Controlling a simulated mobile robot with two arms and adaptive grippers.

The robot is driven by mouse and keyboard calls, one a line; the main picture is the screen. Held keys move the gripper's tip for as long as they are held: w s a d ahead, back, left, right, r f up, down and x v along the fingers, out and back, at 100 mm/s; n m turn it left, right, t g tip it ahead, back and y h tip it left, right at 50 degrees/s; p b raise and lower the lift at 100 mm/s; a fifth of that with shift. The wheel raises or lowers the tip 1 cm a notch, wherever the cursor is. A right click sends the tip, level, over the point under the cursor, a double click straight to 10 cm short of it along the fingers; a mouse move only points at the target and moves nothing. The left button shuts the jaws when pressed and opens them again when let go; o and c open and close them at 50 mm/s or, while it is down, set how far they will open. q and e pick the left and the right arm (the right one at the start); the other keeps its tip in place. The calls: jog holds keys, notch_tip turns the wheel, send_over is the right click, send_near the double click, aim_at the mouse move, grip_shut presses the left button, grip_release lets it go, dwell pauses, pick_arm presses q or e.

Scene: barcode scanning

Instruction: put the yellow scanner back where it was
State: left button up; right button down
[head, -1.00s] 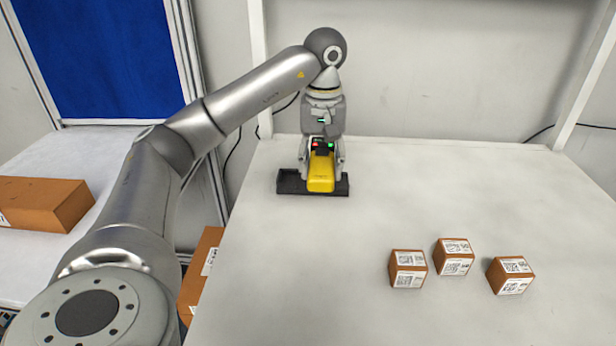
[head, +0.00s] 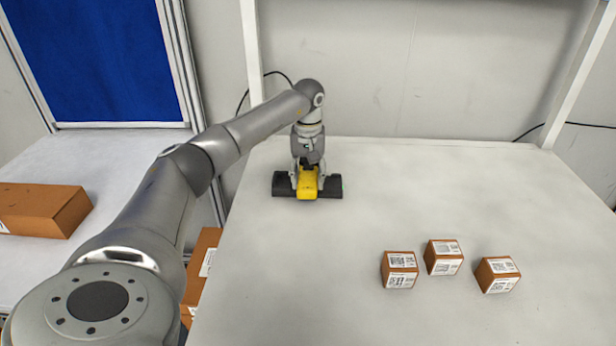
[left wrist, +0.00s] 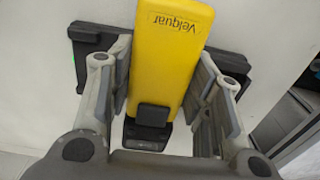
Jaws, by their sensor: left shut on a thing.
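The yellow scanner (head: 307,184) is at the black holder (head: 328,187) near the back left of the white table. In the left wrist view the scanner (left wrist: 170,50) lies between my two fingers, with the black holder (left wrist: 92,58) showing on both sides behind it. My left gripper (head: 308,180) comes down from above and is shut on the scanner. I cannot tell whether the scanner rests fully in the holder. My right gripper is not in view.
Three small brown boxes with printed labels (head: 399,270) stand on the right front of the white table (head: 480,190). A larger brown box (head: 40,210) lies on the side table at left. The table between holder and small boxes is clear.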

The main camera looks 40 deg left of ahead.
aim_at(308, 176)
pick_arm(q)
jog(key=shift+f, duration=0.4)
jog(key=shift+w+f, duration=0.1)
jog(key=shift+f, duration=0.05)
jog(key=shift+f, duration=0.1)
jog(key=o, duration=0.9)
jog(key=shift+r, duration=0.6)
notch_tip(308, 176, up, 11)
jog(key=b, duration=0.2)
